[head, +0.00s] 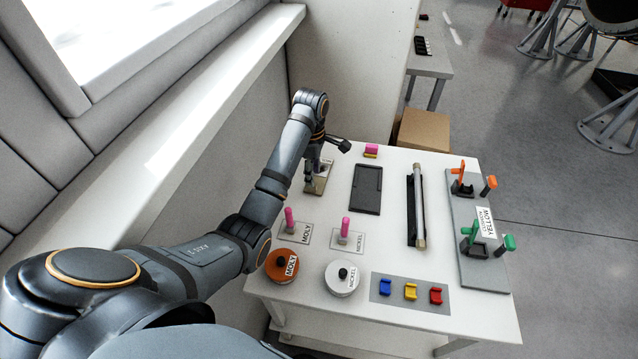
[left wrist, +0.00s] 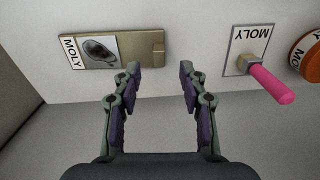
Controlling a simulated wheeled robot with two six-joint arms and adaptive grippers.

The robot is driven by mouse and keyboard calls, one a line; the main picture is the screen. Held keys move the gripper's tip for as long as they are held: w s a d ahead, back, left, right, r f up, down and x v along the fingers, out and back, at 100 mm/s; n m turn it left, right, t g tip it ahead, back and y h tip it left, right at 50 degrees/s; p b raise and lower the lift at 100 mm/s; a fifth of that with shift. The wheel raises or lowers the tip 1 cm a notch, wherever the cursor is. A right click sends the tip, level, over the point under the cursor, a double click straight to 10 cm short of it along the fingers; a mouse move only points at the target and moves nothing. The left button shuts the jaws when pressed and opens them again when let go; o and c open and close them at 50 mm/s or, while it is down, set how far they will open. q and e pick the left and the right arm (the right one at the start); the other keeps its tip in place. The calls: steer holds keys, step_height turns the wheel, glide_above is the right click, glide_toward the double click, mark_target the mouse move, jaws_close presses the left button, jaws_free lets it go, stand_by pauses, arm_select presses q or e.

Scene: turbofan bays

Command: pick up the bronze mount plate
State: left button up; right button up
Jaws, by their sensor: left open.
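The bronze mount plate (left wrist: 143,50) lies flat near the wall-side edge of the white table. In the left wrist view it has a small raised block at its right end and a pale card with a dark oval and a MOLY label at its left. In the head view the plate (head: 319,185) is partly hidden by my left gripper (head: 313,170). In the left wrist view my left gripper (left wrist: 160,72) is open and empty, its fingertips just short of the plate's right part. Contact cannot be told. My right gripper is out of view.
A pink-handled MOLY post (head: 289,222) and a NICKEL post (head: 346,231) stand nearby. An orange MOLY can (head: 280,270) and a white NICKEL can (head: 340,283) are at the front. A dark tray (head: 367,189) lies right of the plate. The wall ledge (head: 215,110) runs along the left.

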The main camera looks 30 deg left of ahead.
arm_select(q)
steer(key=shift+w+a+f, duration=0.1)
step_height(320, 180, down, 5)
steer(key=b, duration=0.3)
steer(key=shift+a+b, duration=0.15)
steer(key=shift+b, duration=0.2)
steer(key=shift+f, duration=0.1)
steer(key=shift+c, duration=0.3)
steer(key=shift+c, duration=1.1)
jaws_close()
steer(key=shift+r, duration=0.2)
